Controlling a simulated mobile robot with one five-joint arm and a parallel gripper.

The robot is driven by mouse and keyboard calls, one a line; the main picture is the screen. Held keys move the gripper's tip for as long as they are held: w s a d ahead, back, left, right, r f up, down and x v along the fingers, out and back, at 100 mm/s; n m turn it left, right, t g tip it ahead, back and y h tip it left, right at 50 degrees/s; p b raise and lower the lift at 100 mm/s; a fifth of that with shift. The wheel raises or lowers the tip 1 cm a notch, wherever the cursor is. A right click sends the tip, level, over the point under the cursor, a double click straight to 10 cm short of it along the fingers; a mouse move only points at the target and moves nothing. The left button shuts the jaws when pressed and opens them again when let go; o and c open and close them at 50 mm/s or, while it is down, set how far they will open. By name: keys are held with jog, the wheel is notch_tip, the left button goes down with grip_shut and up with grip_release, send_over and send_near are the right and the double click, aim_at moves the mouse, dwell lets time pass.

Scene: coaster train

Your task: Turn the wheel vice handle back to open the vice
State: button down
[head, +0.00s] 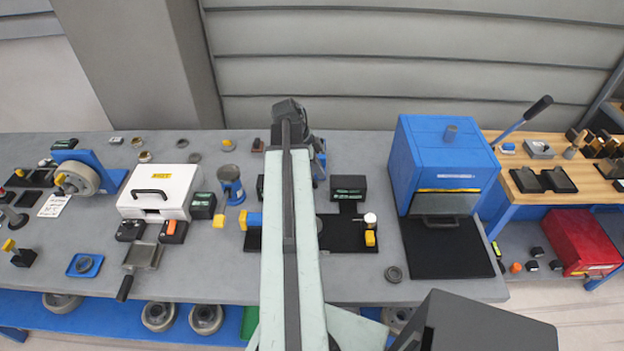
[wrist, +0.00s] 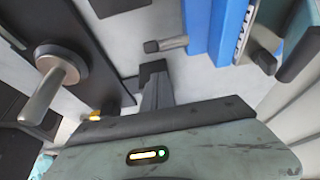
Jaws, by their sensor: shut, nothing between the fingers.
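In the wrist view my gripper (wrist: 154,70) is shut and empty, its dark fingers pointing up the picture. A blue block with white lettering, which looks like the vice (wrist: 234,22), stands to its upper right. A short dark bar (wrist: 166,44) sticks out from its left side, apart from the fingertips. A metal lever on a round hub (wrist: 42,97) is at the left, also apart from my gripper. I cannot tell for certain which of these is the vice handle. In the head view my arm hides most of the vice; only a bit of blue (head: 320,162) shows beside it.
On the grey bench (head: 350,289) a white case (head: 160,186) stands left of my arm and a blue machine (head: 440,160) stands right.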

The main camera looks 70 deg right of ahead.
jog(key=shift+f+b, duration=0.8)
jog(key=shift+f, duration=0.15)
jog(key=shift+w+a, duration=0.25)
jog(key=shift+w, duration=0.35)
jog(key=shift+w+a, duration=0.25)
jog(key=shift+w, duration=0.3)
jog(key=shift+r, duration=0.15)
notch_tip(320, 180, up, 2)
jog(key=p, duration=0.2)
jog(key=shift+w+r+p, duration=0.1)
jog(key=shift+r+p, duration=0.05)
jog(key=shift+p, duration=0.15)
notch_tip(320, 180, up, 6)
jog(key=p, duration=0.5)
jog(key=shift+f, duration=0.25)
